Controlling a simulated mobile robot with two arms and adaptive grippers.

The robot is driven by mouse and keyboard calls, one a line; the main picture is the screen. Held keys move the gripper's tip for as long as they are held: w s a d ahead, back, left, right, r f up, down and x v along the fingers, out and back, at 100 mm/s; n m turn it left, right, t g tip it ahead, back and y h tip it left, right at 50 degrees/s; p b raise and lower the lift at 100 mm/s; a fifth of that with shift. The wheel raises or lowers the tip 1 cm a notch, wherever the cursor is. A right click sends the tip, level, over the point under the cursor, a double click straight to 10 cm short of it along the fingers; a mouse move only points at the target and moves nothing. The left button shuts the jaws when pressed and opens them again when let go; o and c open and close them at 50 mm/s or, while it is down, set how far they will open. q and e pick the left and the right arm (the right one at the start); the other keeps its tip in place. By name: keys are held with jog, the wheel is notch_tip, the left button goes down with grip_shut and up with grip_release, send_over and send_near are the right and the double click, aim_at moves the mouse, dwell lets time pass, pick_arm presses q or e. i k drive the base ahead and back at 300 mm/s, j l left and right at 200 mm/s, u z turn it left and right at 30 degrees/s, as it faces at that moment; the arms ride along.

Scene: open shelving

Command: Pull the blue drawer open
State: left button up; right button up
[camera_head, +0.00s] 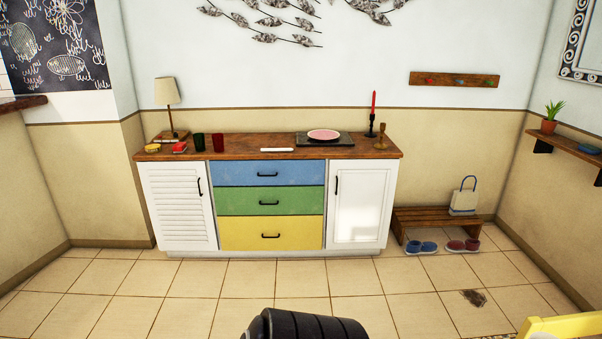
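The blue drawer (285,173) is the top one of three stacked drawers in the middle of a sideboard (370,147). It is shut, and its dark bar handle (267,175) sits at the middle of its front. The green drawer (290,201) below it and the yellow drawer (300,232) at the bottom are also shut. Neither of my grippers shows in the head view. A dark rounded part at the bottom middle of the view stands well apart from the sideboard.
White doors (178,205) flank the drawers. On the top stand a lamp (167,93), cups (199,141), a pink plate (323,134) and a red candle (373,102). A low bench (430,217) with shoes (421,247) is at right. The tiled floor (250,272) in front is clear.

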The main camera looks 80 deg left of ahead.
aim_at(311, 171)
jog(key=u, duration=3)
jog(key=i+l, duration=0.15)
jog(key=i, duration=0.5)
jog(key=i+l, duration=0.1)
jog(key=i, duration=0.6)
